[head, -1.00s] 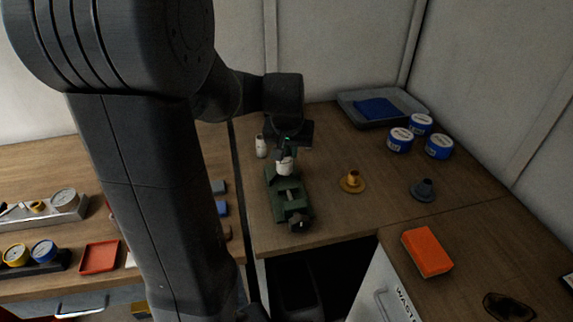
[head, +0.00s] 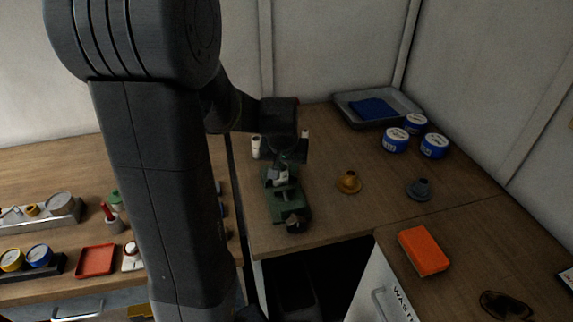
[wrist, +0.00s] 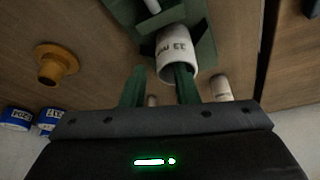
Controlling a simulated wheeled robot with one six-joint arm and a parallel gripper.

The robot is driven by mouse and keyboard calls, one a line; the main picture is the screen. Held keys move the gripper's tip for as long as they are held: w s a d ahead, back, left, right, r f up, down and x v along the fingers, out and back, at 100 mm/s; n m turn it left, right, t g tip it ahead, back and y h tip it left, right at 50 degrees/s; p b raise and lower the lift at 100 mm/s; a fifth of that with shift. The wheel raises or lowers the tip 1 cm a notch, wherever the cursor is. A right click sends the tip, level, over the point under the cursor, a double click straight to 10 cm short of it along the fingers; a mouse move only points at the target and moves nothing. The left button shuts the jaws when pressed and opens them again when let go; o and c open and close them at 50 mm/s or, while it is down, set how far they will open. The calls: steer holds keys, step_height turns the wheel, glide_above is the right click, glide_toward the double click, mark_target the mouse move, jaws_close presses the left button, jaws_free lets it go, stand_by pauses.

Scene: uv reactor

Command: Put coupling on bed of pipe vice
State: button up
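The green pipe vice (head: 290,205) stands on the wooden bench, and its green body also shows at the top of the wrist view (wrist: 203,48). A white coupling with dark lettering (wrist: 177,47) is at the vice bed, its open end facing my gripper. In the head view the coupling (head: 278,177) is small and partly hidden. My gripper (wrist: 160,86) is open, its two green fingers apart. The right finger overlaps the coupling's open end; I cannot tell whether it is inside. The left finger is clear of the coupling.
A white cylinder (head: 256,147) stands behind the vice. A brass flanged piece (head: 349,182) and a grey one (head: 420,189) stand to the right. Several blue-white tins (head: 396,140) and a grey tray (head: 350,103) are farther back. An orange block (head: 424,251) lies front right.

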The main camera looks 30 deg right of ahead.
steer(key=shift+r, duration=0.45)
steer(key=v, duration=1.1)
steer(key=shift+a+r, duration=0.15)
steer(key=shift+a, duration=0.05)
